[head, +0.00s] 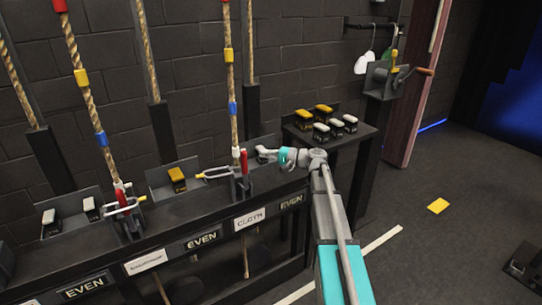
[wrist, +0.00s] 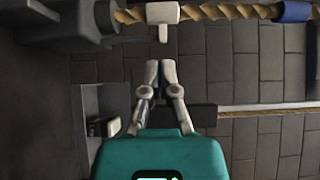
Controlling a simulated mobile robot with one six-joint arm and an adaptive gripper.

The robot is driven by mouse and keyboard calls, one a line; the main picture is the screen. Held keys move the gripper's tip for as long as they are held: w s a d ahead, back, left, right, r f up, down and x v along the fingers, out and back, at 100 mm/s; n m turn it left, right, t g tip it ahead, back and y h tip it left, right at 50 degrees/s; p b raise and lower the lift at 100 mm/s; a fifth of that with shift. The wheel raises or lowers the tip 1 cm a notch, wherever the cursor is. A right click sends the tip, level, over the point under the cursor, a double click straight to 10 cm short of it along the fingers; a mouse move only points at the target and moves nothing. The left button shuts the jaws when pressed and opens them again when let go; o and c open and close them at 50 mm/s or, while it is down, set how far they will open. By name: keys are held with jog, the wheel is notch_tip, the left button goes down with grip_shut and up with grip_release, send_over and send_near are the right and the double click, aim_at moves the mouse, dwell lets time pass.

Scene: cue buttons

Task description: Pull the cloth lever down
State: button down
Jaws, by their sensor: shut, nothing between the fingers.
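The CLOTH label (head: 249,219) is on the front of the black rail. Above it, a red upright lever handle (head: 243,162) stands against a rope (head: 231,75) with yellow and blue bands. I take this as the cloth lever. My gripper (head: 264,153) is shut and empty, just right of the red handle, with a small gap that is hard to judge. In the wrist view my shut fingertips (wrist: 160,68) point at a white T-shaped piece (wrist: 162,14) on the rope, apart from it. The red handle is not seen in the wrist view.
A second rope lever (head: 122,200) stands to the left. A silver loop (head: 217,173) sticks out left of the red handle. Small yellow-topped and white-topped blocks stand on the rail and on a black side table (head: 345,142). The floor to the right is mostly clear.

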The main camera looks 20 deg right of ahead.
aim_at(245, 171)
jog(key=a, duration=0.6)
jog(key=shift+s, duration=0.4)
jog(key=shift+s+a, duration=0.1)
jog(key=shift+a, duration=0.15)
dwell(0.3)
